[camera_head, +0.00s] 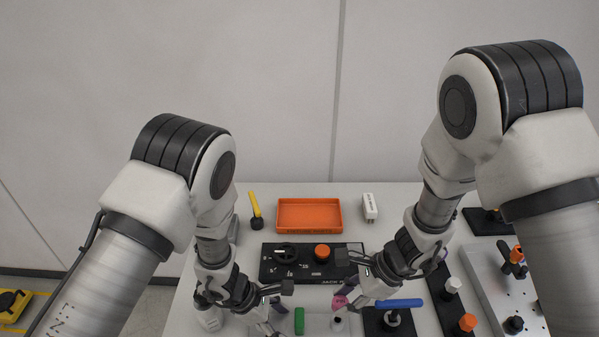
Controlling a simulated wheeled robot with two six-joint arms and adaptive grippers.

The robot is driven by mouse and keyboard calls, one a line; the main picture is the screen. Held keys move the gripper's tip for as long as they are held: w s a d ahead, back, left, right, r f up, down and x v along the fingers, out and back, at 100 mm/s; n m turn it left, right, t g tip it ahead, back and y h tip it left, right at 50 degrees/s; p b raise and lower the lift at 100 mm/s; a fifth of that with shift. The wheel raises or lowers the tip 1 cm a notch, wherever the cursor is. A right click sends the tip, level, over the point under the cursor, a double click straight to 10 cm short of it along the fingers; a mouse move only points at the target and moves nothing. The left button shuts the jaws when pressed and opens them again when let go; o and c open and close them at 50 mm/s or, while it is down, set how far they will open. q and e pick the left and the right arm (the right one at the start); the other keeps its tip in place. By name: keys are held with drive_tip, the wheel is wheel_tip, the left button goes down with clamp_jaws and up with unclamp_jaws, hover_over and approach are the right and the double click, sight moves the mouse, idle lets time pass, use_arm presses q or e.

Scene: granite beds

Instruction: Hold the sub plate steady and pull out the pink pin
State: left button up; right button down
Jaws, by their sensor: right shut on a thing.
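The pink pin (339,301) shows at the fingertips of my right gripper (346,291), at the bottom middle of the head view. The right gripper is shut on it; the arm comes in from the right. A pale plate (318,325), which looks like the sub plate, lies below and is cut off by the bottom edge. A green block (299,320) stands on it. My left gripper (275,310) is at the plate's left side, near the green block. Its fingertips are partly hidden, so its opening and contact with the plate are unclear.
A black panel (268,270) with an orange knob (322,252) lies behind the plate. An orange tray (309,203), a yellow-handled tool (255,206) and a white block (369,207) are farther back. A blue bar (400,303) and pegged plates (490,276) stand at right.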

use_arm(q)
drive_tip(key=o, duration=1.4)
drive_tip(key=shift+c, duration=0.2)
drive_tip(key=shift+r, duration=0.1)
drive_tip(key=v, duration=1.2)
drive_tip(key=shift+d, duration=0.1)
